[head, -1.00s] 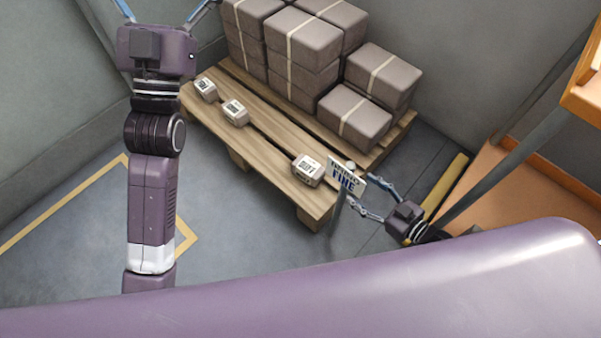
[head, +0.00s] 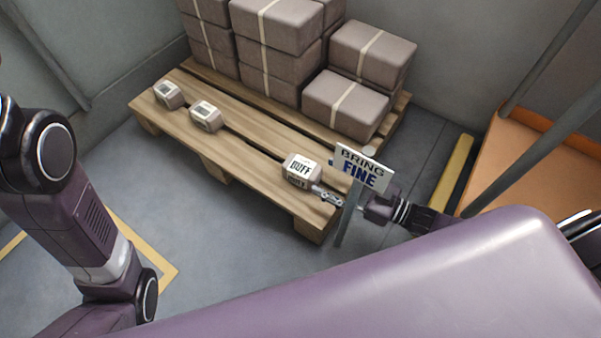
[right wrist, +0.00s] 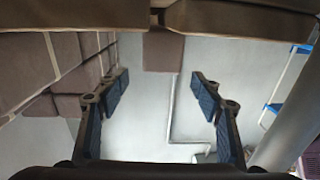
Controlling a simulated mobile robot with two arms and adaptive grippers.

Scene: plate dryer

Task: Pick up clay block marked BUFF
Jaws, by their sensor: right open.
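The clay block marked BUFF (head: 301,169) sits on the near right end of the wooden pallet (head: 255,180), its label facing up and front. My right gripper (head: 331,180) is open at the block's right side, partly hidden behind a sign. In the right wrist view, my right gripper (right wrist: 158,77) shows its two fingers spread wide with nothing between the pads. A plain brown block face (right wrist: 163,50) is ahead, centred between the fingertips; no marking is readable there. My left arm stands at the left of the head view, its gripper out of frame.
A sign reading BRING FINE (head: 365,169) stands on a post in front of the pallet's right end. Two small labelled blocks (head: 168,94) (head: 206,116) sit further left on the pallet. Large strapped blocks (head: 347,104) are stacked behind. An orange structure (head: 520,160) is at right.

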